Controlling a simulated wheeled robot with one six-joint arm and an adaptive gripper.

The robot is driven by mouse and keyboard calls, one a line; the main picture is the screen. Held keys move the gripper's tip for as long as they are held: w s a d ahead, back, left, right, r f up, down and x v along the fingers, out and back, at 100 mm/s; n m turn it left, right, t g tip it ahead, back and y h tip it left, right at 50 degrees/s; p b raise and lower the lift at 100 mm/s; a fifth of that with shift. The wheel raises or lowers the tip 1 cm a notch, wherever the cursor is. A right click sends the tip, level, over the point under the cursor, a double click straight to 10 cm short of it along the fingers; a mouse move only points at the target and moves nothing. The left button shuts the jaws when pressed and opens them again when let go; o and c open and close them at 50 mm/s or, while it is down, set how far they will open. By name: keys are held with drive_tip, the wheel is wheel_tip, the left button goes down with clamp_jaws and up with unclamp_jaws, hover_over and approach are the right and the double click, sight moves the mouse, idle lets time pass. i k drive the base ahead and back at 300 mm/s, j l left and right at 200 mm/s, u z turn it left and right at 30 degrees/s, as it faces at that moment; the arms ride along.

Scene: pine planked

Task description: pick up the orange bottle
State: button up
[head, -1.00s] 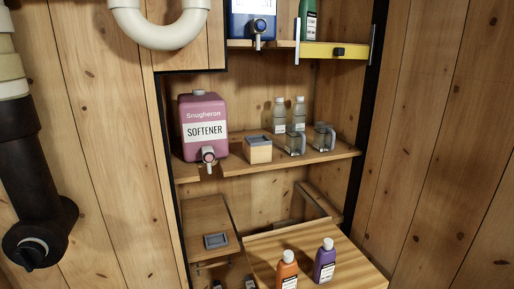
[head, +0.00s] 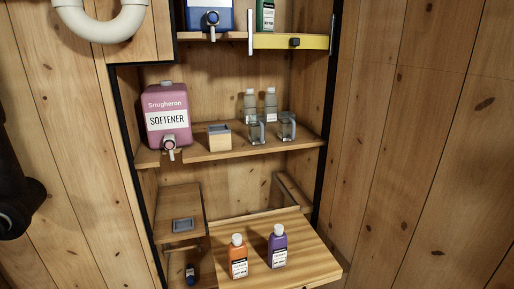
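The orange bottle (head: 238,258) stands upright on a light wooden pull-out board (head: 305,262) low in the shelf unit. It has a white cap and a dark-and-white label. A purple bottle (head: 277,247) with a white cap stands upright just to its right, with a small gap between them. My gripper is not clearly seen in the head view; a dark part at the left edge may be my arm.
A pink softener container (head: 167,118) with a tap, a small wooden box (head: 219,137) and clear bottles and jugs (head: 270,105) stand on the middle shelf. A yellow-fronted ledge (head: 290,42) is above. A small dark-capped bottle (head: 191,273) stands low at left. The board's right side is clear.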

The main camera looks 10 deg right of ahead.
sight(237, 252)
drive_tip(key=l+u, duration=0.15)
drive_tip(key=l, duration=0.3)
drive_tip(key=k+l+u, duration=0.15)
drive_tip(key=l, duration=0.25)
drive_tip(key=k+l+u, duration=0.1)
drive_tip(key=l, duration=0.35)
drive_tip(key=k+l+u, duration=0.15)
drive_tip(key=l, duration=0.25)
drive_tip(key=k+l+u, duration=0.15)
drive_tip(key=l, duration=0.25)
drive_tip(key=i+j+z, duration=0.1)
drive_tip(key=j, duration=0.25)
drive_tip(key=i+j+z, duration=0.25)
drive_tip(key=i+j, duration=0.15)
drive_tip(key=j, duration=0.3)
drive_tip(key=i+j+z, duration=0.15)
drive_tip(key=j, duration=0.25)
